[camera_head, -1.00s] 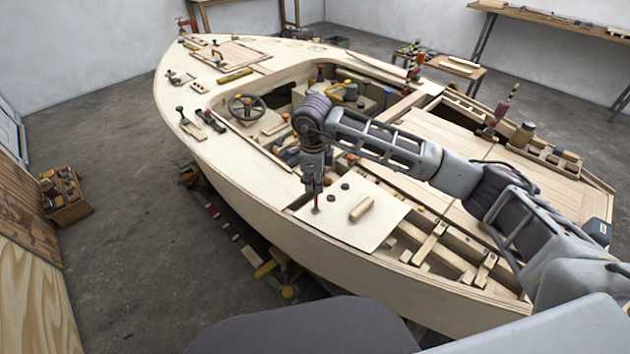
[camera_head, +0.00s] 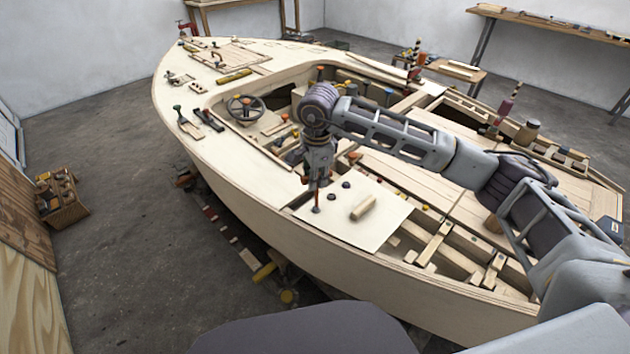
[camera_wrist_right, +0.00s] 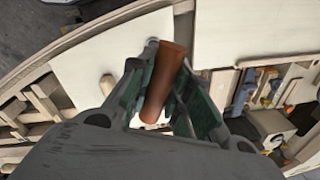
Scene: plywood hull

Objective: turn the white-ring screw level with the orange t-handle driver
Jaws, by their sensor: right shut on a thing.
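My right gripper (camera_head: 318,180) points down over a pale plywood panel (camera_head: 372,226) on the near side of the hull. It is shut on the orange t-handle driver (camera_head: 317,200), whose shaft reaches down to the panel. In the right wrist view the driver's orange-brown handle (camera_wrist_right: 165,82) lies between the two fingers. The driver's tip end is small, and a white ring screw beneath it cannot be made out. My left gripper is not in view.
A wooden block (camera_head: 363,207) lies on the panel right of the driver. Open framing with wooden slats (camera_head: 432,243) is to the right. A steering wheel (camera_head: 244,108) and several tools are on the deck farther back. A wooden crate (camera_head: 62,198) stands on the floor at left.

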